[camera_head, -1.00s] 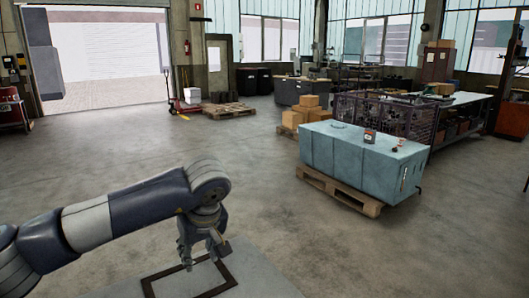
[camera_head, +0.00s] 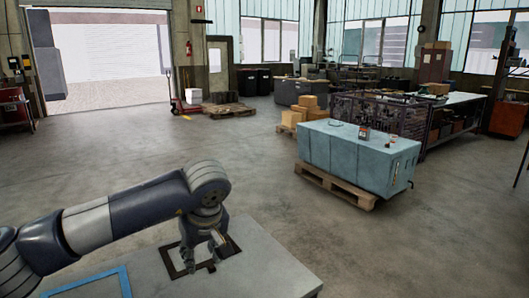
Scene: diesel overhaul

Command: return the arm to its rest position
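My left arm (camera_head: 130,215) comes in from the left, bent at a dark rounded joint, with its gripper hanging down. My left gripper (camera_head: 203,264) points down over a grey table top (camera_head: 255,270), in front of the black square outline (camera_head: 176,270) on it. Its two fingers look apart, with nothing seen between them. The gap between the fingertips and the table cannot be judged. My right gripper does not show.
A blue outline (camera_head: 125,283) marks the table at lower left. A blue-grey chest (camera_head: 345,155) with small items on top stands on a wooden pallet (camera_head: 335,187) to the right. Cardboard boxes (camera_head: 308,102) stand behind it. The floor between is clear.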

